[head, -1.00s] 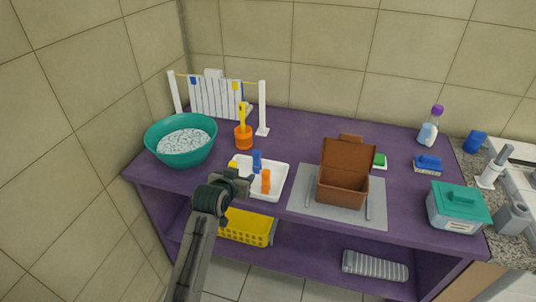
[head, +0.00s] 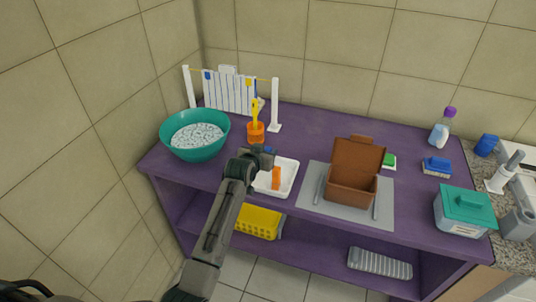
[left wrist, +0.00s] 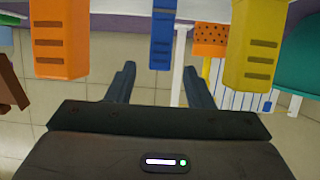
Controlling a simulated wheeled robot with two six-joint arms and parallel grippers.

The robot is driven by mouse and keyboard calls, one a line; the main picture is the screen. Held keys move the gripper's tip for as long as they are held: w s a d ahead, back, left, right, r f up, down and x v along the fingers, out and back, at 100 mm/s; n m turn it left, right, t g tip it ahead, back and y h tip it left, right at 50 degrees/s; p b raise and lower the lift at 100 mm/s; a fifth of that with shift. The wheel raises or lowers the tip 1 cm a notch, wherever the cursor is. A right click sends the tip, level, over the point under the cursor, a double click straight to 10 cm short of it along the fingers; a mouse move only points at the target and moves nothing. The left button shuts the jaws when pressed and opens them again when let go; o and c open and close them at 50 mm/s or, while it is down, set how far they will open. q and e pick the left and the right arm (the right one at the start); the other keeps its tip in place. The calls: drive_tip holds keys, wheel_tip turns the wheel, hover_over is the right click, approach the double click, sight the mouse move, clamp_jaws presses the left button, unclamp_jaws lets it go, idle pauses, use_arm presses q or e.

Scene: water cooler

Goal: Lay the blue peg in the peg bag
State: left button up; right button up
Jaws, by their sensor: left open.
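The blue peg (left wrist: 163,35) shows in the left wrist view between an orange peg (left wrist: 60,38) and a yellow peg (left wrist: 252,45). In the head view only a bit of the blue peg shows behind my gripper. The pegs are at the white tray (head: 291,180). My left gripper (head: 266,157) is open and empty over the tray's back left part. Its fingers (left wrist: 158,75) point at the blue peg, which appears between the fingertips; I cannot tell the depth gap. A brown open box (head: 352,190), the likely peg bag, stands on a grey mat, its lid raised.
A teal basin (head: 195,150) stands left of the tray, and an orange pot (head: 255,133) with a yellow handle behind it. A white rack (head: 275,105) stands at the back. A teal-lidded container (head: 464,222) is at the right. The purple table (head: 310,135) is clear behind the tray.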

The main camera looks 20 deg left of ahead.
use_arm(q)
drive_tip(key=shift+x, duration=0.9)
drive_tip(key=shift+s, duration=0.1)
clamp_jaws()
